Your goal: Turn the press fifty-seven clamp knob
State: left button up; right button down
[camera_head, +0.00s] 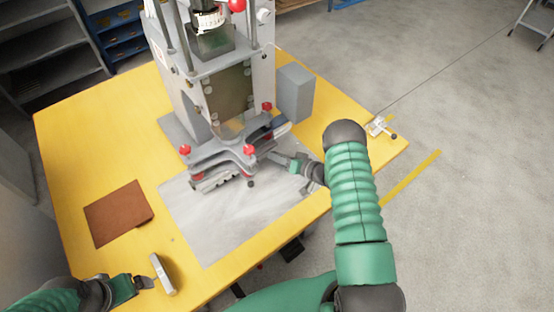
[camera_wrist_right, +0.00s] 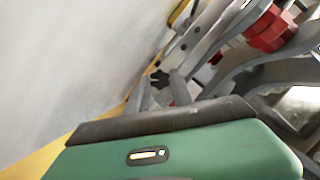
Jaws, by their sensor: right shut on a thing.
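The press (camera_head: 240,85) stands on the yellow table with its grey clamp (camera_head: 225,153) at the front. Red knobs sit on the clamp, one at the front right (camera_head: 249,150) and one at the left (camera_head: 185,150). My right gripper (camera_head: 272,156) reaches in from the right, low beside the clamp. In the right wrist view a dark star-shaped clamp knob (camera_wrist_right: 158,79) shows between the fingertips of my right gripper (camera_wrist_right: 160,88), which is shut on it. The contact itself is partly hidden. My left gripper (camera_head: 148,282) is at the lower left, its fingers unclear.
A grey plate (camera_head: 220,220) lies in front of the press. A brown pad (camera_head: 118,213) lies to the left. A grey box (camera_head: 294,92) stands right of the press, and a small toggle clamp (camera_head: 378,126) sits at the right table corner. The left tabletop is mostly clear.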

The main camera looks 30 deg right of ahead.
jog(key=m+b, duration=0.1)
jog(key=m+y+b, duration=0.1)
jog(key=shift+s+d+f+m+y, duration=0.1)
jog(key=shift+d+f+m+y, duration=0.1)
jog(key=shift+f+m+y, duration=0.15)
jog(key=shift+m+t+b, duration=0.4)
jog(key=shift+m+b, duration=0.15)
jog(key=shift+b, duration=0.05)
jog(key=c, duration=1.3)
grip_release()
jog(key=shift+c, duration=0.2)
jog(key=shift+o, duration=1.1)
jog(key=shift+d, duration=0.1)
jog(key=shift+r, duration=0.1)
jog(key=v, duration=0.8)
jog(key=b+v, duration=0.1)
jog(key=v, duration=0.7)
jog(key=shift+s+d, duration=0.25)
jog(key=shift+d, duration=0.1)
